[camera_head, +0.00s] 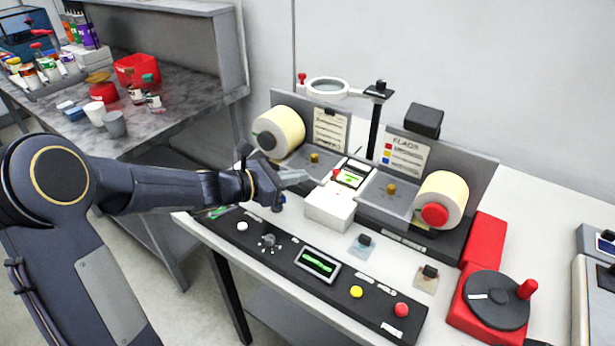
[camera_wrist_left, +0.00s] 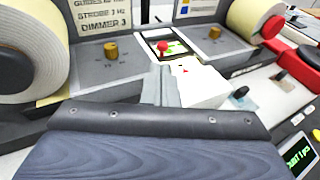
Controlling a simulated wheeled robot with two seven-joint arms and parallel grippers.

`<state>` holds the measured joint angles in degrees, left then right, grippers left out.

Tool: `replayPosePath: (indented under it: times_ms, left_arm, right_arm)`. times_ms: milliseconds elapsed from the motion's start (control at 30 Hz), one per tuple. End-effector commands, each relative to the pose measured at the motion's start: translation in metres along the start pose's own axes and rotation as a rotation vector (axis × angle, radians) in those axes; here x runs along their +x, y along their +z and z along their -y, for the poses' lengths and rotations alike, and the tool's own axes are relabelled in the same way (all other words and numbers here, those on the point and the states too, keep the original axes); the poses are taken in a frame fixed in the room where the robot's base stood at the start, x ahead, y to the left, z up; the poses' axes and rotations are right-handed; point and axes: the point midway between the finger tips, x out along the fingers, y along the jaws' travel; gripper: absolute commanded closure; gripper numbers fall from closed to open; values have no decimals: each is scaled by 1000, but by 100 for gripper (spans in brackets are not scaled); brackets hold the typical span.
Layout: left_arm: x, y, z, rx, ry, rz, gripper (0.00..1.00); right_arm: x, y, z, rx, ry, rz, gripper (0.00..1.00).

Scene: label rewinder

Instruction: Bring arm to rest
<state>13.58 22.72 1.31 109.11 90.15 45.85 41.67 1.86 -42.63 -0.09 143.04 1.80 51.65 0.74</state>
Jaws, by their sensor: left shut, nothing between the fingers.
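My left arm (camera_head: 150,190) comes in from the left, and its gripper (camera_head: 300,178) is over the left part of the label rewinder. The fingers are shut with nothing between them. In the left wrist view the shut fingers (camera_wrist_left: 161,86) point toward a white box (camera_wrist_left: 197,84) and a red knob (camera_wrist_left: 163,46). The white box (camera_head: 330,206) sits just right of the fingertips in the head view. I cannot tell whether the fingers touch anything. My right gripper is not in view.
Cream label rolls stand at left (camera_head: 279,132) and right (camera_head: 441,197). A black control panel (camera_head: 300,262) with buttons and a screen runs along the table front. A red crank unit (camera_head: 487,300) stands at right. A side bench (camera_head: 185,92) holds cups and bottles. A ring magnifier (camera_head: 328,88) rises behind.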

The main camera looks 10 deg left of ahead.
Motion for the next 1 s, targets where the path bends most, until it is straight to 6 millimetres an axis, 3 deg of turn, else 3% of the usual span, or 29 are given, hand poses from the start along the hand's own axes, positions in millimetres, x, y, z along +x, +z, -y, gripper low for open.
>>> replayPosePath:
  times_ms: [100, 300, 567, 667, 767, 833, 1000]
  left_arm:
    - [-26, -2, 0, -1, 3, -1, 100]
    - [-60, -2, 0, -1, 2, -3, 100]
    - [-74, -2, 1, 0, -2, -4, 100]
    - [-77, 2, 11, 61, -24, -18, 100]
    - [-88, 11, 45, 263, -94, -66, 100]
    - [-103, 15, 81, 493, -172, -119, 100]
    - [-155, -8, 164, 1180, -403, -276, 100]
  right_arm:
    - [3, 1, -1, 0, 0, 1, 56]
    - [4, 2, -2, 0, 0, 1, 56]
    - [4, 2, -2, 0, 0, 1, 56]
    - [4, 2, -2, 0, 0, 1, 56]
    - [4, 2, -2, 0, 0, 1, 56]
    - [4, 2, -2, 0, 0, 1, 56]
    - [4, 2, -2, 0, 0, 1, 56]
